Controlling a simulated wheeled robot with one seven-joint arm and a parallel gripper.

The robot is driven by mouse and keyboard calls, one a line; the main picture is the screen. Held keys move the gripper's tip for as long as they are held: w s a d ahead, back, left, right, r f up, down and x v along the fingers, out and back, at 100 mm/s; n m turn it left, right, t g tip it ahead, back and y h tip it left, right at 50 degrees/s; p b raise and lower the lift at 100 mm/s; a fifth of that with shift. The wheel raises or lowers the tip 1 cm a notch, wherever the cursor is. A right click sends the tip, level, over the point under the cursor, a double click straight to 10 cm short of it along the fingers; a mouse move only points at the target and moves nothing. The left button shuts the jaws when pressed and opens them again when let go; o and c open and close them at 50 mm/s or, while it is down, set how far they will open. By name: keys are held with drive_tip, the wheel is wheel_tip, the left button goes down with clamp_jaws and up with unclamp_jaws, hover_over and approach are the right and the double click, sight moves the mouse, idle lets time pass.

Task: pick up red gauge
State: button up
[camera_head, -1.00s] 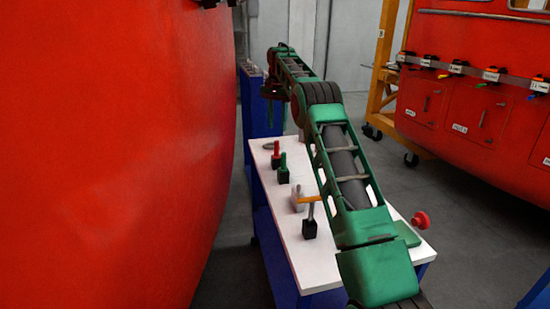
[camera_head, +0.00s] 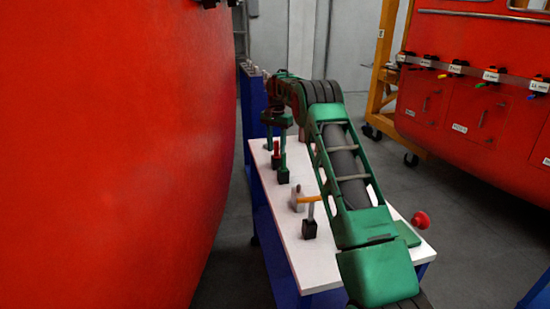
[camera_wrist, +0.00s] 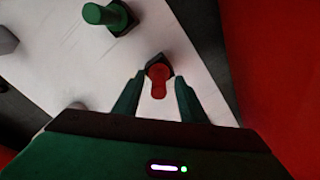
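The red gauge (camera_head: 276,149) stands upright in a dark block near the far left end of the white table. In the wrist view the red gauge (camera_wrist: 158,87) lies between the two green fingertips. My gripper (camera_wrist: 154,82) is open, one finger on each side of the gauge, with gaps visible. In the head view my gripper (camera_head: 276,142) points down over the table around the gauge, and its fingers partly hide that area. I cannot tell how high the fingertips are above the table.
A green gauge (camera_wrist: 108,16) in a dark block stands beside the red one. A large red nosecone (camera_head: 100,150) rises close on the left.

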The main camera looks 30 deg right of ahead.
clamp_jaws()
idle(0.3)
